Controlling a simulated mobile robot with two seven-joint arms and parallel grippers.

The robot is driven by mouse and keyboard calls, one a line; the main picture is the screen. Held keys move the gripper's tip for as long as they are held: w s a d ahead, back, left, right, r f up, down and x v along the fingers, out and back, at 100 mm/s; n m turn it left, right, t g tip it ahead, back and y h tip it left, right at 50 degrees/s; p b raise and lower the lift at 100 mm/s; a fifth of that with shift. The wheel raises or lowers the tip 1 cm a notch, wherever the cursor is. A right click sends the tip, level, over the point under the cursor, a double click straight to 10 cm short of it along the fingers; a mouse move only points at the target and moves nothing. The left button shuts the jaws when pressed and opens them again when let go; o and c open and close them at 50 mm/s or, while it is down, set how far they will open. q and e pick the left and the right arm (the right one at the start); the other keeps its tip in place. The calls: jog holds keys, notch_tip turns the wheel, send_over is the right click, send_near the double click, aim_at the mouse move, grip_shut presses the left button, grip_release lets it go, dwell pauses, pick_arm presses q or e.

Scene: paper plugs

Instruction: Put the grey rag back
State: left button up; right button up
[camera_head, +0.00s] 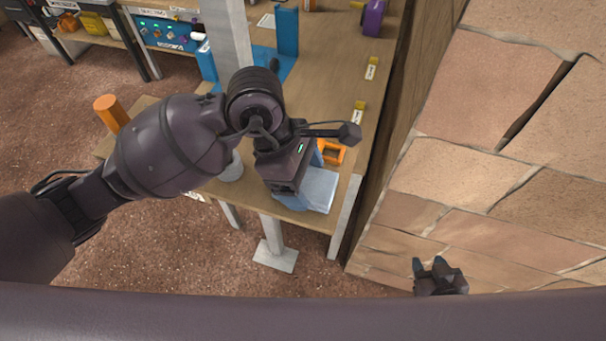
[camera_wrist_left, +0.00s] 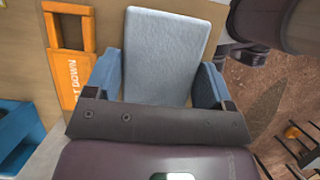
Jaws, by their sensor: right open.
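The grey rag (camera_head: 320,188), a pale blue-grey folded rectangle, is at the near right corner of the wooden table, partly hidden under my left gripper (camera_head: 302,190). In the left wrist view the rag (camera_wrist_left: 165,50) lies between the two widely spaced blue fingers of my left gripper (camera_wrist_left: 160,85). Its sides come close to both fingers; I cannot tell whether they press on it. My right gripper (camera_head: 430,266) is open and empty, low at the right in front of the stone wall, away from the table.
An orange frame (camera_head: 332,152) lies beside the rag; its lettering shows in the left wrist view (camera_wrist_left: 68,70). A stone wall (camera_head: 480,190) runs along the table's right side. A blue upright object (camera_head: 287,32) and a purple one (camera_head: 373,18) stand farther back on the table.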

pick_arm(q)
jog(key=o, duration=0.3)
jog(key=shift+o, duration=0.2)
jog(key=shift+w+a+r, duration=0.1)
jog(key=shift+r, duration=0.25)
jog(key=p+v, duration=0.5)
jog(key=v, duration=0.6)
pick_arm(e)
notch_tip(320, 180, up, 6)
jog(key=w, duration=0.1)
jog(key=shift+w+r+t, duration=0.15)
jog(key=shift+r+t, duration=0.1)
jog(key=shift+t, duration=0.05)
pick_arm(q)
jog(key=shift+r, duration=0.15)
pick_arm(e)
jog(key=shift+w, duration=0.2)
jog(key=shift+w+r, duration=0.25)
jog(key=shift+w, duration=0.05)
